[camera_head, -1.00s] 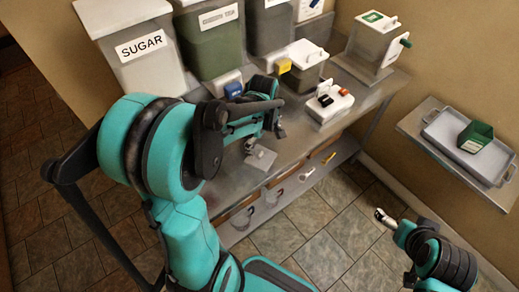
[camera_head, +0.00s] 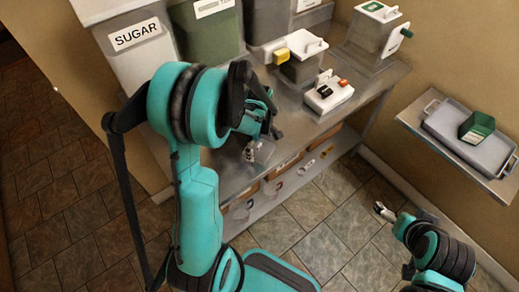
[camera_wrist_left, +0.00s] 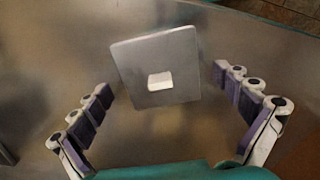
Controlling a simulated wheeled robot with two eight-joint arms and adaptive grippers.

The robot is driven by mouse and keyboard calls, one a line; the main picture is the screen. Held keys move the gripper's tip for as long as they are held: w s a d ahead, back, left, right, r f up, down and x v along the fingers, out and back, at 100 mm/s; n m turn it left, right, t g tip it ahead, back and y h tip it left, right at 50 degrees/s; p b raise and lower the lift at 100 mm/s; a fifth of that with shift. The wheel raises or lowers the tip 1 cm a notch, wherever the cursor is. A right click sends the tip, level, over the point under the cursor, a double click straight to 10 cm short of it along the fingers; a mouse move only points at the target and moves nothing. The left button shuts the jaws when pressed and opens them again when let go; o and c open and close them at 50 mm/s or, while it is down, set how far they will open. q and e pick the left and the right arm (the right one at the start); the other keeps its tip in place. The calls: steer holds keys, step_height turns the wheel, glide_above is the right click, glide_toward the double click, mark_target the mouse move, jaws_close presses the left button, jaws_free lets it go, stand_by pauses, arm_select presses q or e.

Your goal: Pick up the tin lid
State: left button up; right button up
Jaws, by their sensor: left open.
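The tin lid (camera_wrist_left: 180,50) is a square grey metal plate with a white block knob at its middle. It lies flat on the metal worktop in the left wrist view. In the head view the tin lid (camera_head: 264,152) shows only partly behind my gripper, near the worktop's front edge. My left gripper (camera_wrist_left: 162,84) is open, with one finger on each side of the lid and nothing held between them. It also shows in the head view (camera_head: 258,142). My right gripper (camera_head: 384,211) is at the lower right over the floor, too small to tell its jaw state.
A SUGAR bin (camera_head: 140,50) and a green-filled bin (camera_head: 210,38) stand at the back. A clear box with a yellow part (camera_head: 302,68) and a white block with switches (camera_head: 328,95) stand to the right. A grey tray (camera_head: 455,135) holds a green scoop (camera_head: 477,128).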

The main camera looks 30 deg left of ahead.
arm_select(q)
steer(key=c, duration=1.2)
steer(key=shift+s, duration=0.1)
steer(key=shift+c, duration=0.7)
steer(key=shift+r, duration=0.15)
